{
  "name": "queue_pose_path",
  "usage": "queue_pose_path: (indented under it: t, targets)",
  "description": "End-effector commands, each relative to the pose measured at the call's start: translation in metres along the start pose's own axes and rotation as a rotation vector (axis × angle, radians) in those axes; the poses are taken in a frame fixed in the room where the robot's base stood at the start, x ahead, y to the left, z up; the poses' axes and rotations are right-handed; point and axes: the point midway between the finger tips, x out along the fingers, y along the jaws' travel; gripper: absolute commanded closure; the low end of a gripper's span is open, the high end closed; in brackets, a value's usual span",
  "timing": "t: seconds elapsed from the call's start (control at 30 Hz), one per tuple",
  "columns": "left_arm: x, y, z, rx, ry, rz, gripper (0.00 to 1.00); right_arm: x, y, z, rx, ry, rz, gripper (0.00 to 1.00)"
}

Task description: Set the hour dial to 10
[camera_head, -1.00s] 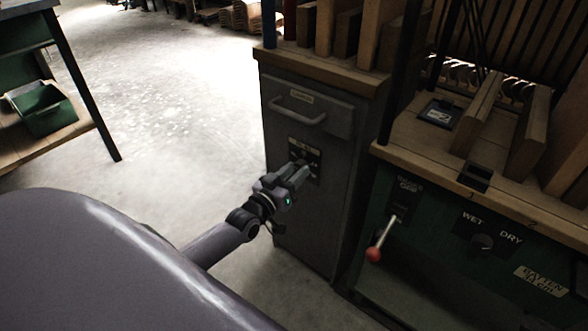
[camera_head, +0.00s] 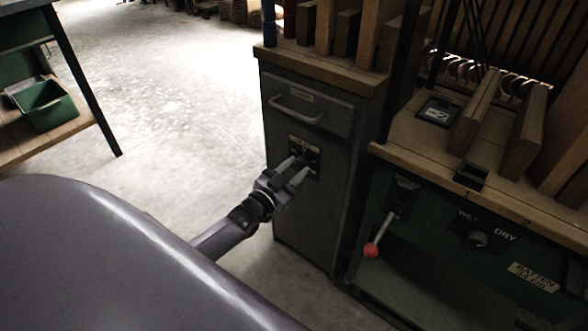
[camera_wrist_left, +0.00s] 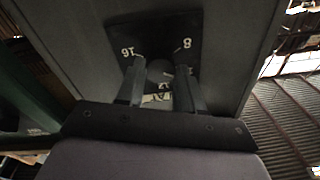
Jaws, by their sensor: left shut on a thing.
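The hour dial sits on a dark plate (camera_head: 312,153) on the front of the grey cabinet, below its drawer handle. In the left wrist view the plate (camera_wrist_left: 150,32) shows the numerals 16 and 8, and the dial's round knob (camera_wrist_left: 160,71) is between my finger ends. My left gripper (camera_head: 300,169) reaches the plate from the lower left. In the left wrist view its two fingers (camera_wrist_left: 159,80) are on either side of the knob, shut on it. The dial's exact setting cannot be read. My right gripper is not in view.
The grey cabinet (camera_head: 290,215) has a drawer handle (camera_head: 297,112) above the dial. To the right stands a green machine with a red-knobbed lever (camera_head: 371,250) and a WET/DRY knob (camera_head: 478,239). A green bin (camera_head: 45,105) is on a shelf at left. Floor between is clear.

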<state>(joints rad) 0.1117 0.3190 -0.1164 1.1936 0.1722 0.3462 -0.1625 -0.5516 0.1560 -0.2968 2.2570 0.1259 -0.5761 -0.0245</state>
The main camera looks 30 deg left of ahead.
Motion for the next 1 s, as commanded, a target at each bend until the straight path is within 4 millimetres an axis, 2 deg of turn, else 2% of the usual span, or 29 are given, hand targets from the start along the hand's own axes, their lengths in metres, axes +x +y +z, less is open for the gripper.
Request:
queue_pose_path:
  t: [0.37, 0.4, 0.43, 0.47, 0.77, 0.87, 1.0]
  targets:
    - [-0.001, 0.001, 0.001, 0.001, -0.001, 0.001, 0.94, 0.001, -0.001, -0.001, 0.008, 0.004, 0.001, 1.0]
    - [-0.001, 0.001, 0.001, 0.001, -0.001, 0.0, 0.51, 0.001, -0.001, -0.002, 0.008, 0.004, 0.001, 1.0]
    - [-0.001, 0.001, 0.001, 0.001, -0.001, 0.0, 0.41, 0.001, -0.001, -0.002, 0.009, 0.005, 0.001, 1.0]
    - [-0.001, 0.001, 0.001, 0.001, -0.001, 0.0, 0.38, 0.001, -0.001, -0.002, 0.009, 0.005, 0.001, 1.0]
    - [-0.001, 0.0, 0.0, 0.001, -0.001, 0.0, 0.38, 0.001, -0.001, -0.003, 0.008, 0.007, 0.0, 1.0]
    - [-0.008, 0.0, 0.0, 0.001, -0.002, 0.001, 0.38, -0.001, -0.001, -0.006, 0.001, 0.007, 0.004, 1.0]
    - [-0.026, 0.0, -0.001, 0.001, -0.003, 0.001, 0.38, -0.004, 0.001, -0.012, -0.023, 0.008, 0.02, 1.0]
